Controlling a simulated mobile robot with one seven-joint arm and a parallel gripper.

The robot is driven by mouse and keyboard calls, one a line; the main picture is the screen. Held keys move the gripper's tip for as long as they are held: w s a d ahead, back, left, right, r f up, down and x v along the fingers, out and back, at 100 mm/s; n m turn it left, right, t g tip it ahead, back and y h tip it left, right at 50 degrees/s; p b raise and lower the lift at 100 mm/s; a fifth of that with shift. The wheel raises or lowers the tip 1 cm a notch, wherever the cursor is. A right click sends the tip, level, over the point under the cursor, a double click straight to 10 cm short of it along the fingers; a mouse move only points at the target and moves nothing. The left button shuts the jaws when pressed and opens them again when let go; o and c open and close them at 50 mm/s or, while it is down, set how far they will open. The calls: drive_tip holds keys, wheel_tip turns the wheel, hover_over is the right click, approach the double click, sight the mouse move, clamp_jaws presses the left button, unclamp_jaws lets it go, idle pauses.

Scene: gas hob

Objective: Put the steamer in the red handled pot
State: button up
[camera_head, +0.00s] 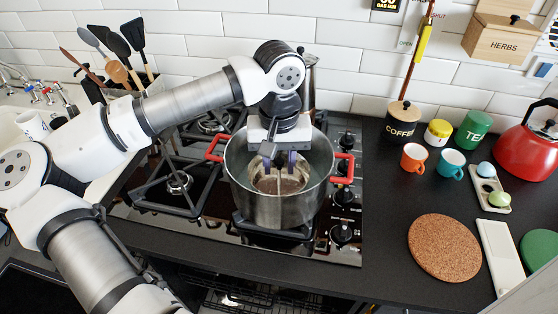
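The steel pot with red handles (262,208) stands on the hob, its red handles at left and right. Inside it, low down, is a round metal piece with a thin upright stem, which looks like the steamer (283,187). My gripper (280,165) points straight down over the pot, its fingertips inside the rim. The two fingers stand apart, with the thin stem seen between and below them. I cannot tell whether they touch it. The far part of the pot's rim is hidden behind my gripper.
The black gas hob (150,222) has free burners left of the pot and knobs to its right. A utensil holder (95,88) stands at the back left. Jars, cups, a red kettle (527,150) and a cork mat (444,247) are on the right counter.

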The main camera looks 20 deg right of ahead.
drive_tip(key=shift+o, duration=0.7)
drive_tip(key=shift+r, duration=0.2)
wheel_tip(320, 180, up, 12)
drive_tip(key=b, duration=0.1)
